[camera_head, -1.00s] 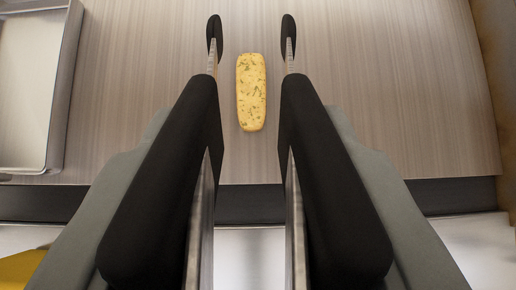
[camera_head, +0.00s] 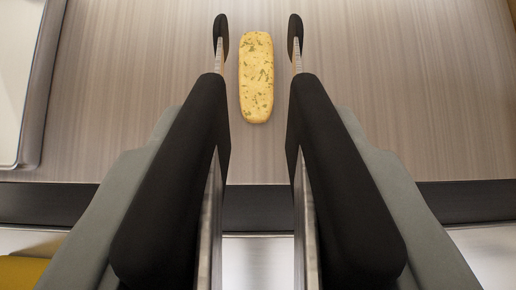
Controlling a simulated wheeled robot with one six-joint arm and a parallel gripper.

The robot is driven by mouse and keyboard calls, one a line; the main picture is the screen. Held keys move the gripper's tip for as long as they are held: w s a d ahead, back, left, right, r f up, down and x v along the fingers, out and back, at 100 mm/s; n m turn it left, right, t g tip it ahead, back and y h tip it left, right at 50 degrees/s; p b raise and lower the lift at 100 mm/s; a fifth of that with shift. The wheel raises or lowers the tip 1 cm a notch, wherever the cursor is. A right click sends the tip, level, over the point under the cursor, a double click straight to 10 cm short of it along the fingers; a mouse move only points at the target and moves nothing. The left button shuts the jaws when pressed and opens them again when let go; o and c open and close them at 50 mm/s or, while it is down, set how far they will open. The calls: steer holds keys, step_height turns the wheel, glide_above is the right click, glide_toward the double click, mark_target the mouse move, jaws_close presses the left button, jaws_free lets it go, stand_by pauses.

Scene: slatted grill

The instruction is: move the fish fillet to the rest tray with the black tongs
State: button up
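The fish fillet (camera_head: 256,78) is a pale yellow, rounded slab with green herb flecks. It lies lengthwise on a light wood-grain surface, ahead of me near the top middle of the view. The black tongs (camera_head: 170,190) are in my gripper (camera_head: 257,38), with black handles and black tips. The two tips stand apart, one to the left and one to the right of the fillet, with a gap on each side. Nothing is between them in their grip. Whether the tips are level with the fillet or above it, I cannot tell.
A metal-rimmed tray with a white floor (camera_head: 18,80) is at the left edge, partly cut off; it may be the rest tray. The wood-grain surface (camera_head: 400,80) right of the fillet is clear. A dark front edge (camera_head: 460,200) runs across below. Something yellow (camera_head: 20,272) shows at lower left.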

steer(key=shift+o, duration=0.3)
steer(key=shift+s, duration=0.1)
steer(key=shift+f, duration=0.2)
step_height(320, 180, down, 7)
stand_by(1.7)
steer(key=shift+o, duration=0.4)
steer(key=shift+f, duration=0.65)
stand_by(0.6)
jaws_close()
step_height(320, 180, up, 9)
stand_by(1.3)
